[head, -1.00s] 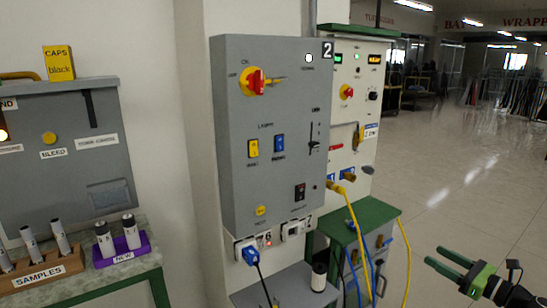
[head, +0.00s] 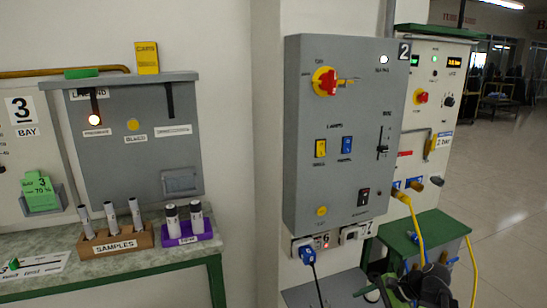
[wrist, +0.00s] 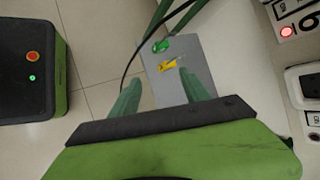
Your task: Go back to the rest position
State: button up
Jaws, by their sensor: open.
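My gripper (wrist: 160,76) is open in the wrist view, with two green fingers apart and nothing between them. Beyond the fingers, lower down, is a grey plate (wrist: 196,48) with a green item (wrist: 161,45) and a yellow item (wrist: 168,64) in front of or on it; I cannot tell which. In the head view, my dark and green gripper and wrist are at the lower right, in front of the green stand (head: 440,225). They partly cover the area right of the grey shelf (head: 320,292).
Grey panel 2 (head: 340,205) has a blue plug (head: 307,254) with a black cable below it. Yellow hoses (head: 418,225) hang beside it. At left, a bench holds several rods in a wooden SAMPLES block (head: 85,246) and two in a purple NEW holder (head: 208,234). Open floor (head: 510,180) lies at right.

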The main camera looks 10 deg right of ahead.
jog(key=s+a+f+n+g+h, duration=0.1)
jog(key=a+f+n+g+h, duration=0.15)
jog(key=a+n, duration=0.55)
jog(key=a+f+n+g+h, duration=0.2)
jog(key=a+f+n+h, duration=0.15)
jog(key=a+n, duration=0.5)
notch_tip(320, 180, up, 16)
jog(key=a+m+p, duration=0.1)
jog(key=p, duration=1.4)
jog(key=shift+s+a+f+h, duration=0.15)
jog(key=shift+s+f+h, duration=0.05)
jog(key=shift+h, duration=0.2)
